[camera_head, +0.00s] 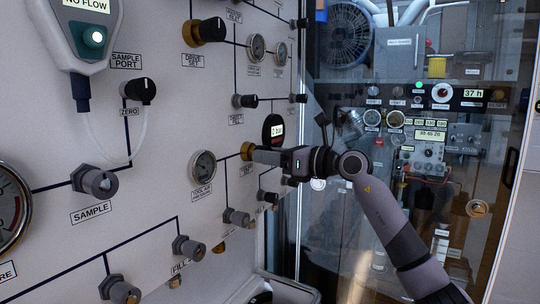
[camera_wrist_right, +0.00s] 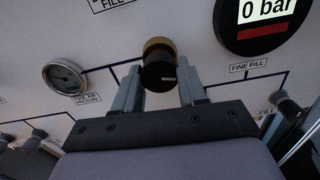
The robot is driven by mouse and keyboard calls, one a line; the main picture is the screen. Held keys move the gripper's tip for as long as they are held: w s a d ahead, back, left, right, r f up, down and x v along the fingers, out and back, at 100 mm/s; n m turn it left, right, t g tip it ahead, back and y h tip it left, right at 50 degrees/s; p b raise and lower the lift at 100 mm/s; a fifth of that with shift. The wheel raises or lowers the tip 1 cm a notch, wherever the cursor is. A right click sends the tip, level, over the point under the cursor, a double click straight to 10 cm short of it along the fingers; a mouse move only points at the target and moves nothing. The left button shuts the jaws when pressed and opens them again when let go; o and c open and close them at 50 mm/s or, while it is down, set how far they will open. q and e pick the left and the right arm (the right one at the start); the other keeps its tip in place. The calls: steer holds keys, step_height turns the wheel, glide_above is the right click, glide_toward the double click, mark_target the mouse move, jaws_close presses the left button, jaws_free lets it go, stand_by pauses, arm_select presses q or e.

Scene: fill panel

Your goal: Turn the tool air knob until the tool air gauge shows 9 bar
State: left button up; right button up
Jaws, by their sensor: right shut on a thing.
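The tool air gauge (camera_head: 202,167) is a round dial on the panel, left of my right gripper. It also shows in the right wrist view (camera_wrist_right: 65,77), labelled tool air pressure; its needle is too small to read surely. The tool air knob (camera_wrist_right: 159,72) is black with a white mark and a brass collar. In the head view only its brass collar (camera_head: 247,151) shows clearly. My right gripper (camera_head: 265,155) is shut on this knob, one finger on each side in the wrist view (camera_wrist_right: 160,80). My left gripper is not in view.
A dark round display (camera_head: 273,129) reading 0 bar sits just above my right gripper. Other knobs, such as the drive set knob (camera_head: 205,30) and the sample valve (camera_head: 95,182), stick out from the panel. A glass-fronted cabinet (camera_head: 425,150) stands behind my right arm.

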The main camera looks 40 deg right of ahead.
arm_select(q)
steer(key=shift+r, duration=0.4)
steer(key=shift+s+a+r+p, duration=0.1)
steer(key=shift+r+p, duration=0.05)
steer(key=shift+p, duration=0.55)
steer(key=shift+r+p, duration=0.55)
steer(key=shift+p, duration=0.05)
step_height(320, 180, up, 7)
steer(key=p, duration=0.6)
steer(key=shift+p, duration=0.3)
arm_select(e)
steer(key=shift+m, duration=7.6)
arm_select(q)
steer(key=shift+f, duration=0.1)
arm_select(e)
steer(key=o, duration=1.1)
steer(key=shift+r, duration=0.1)
steer(key=shift+c, duration=0.2)
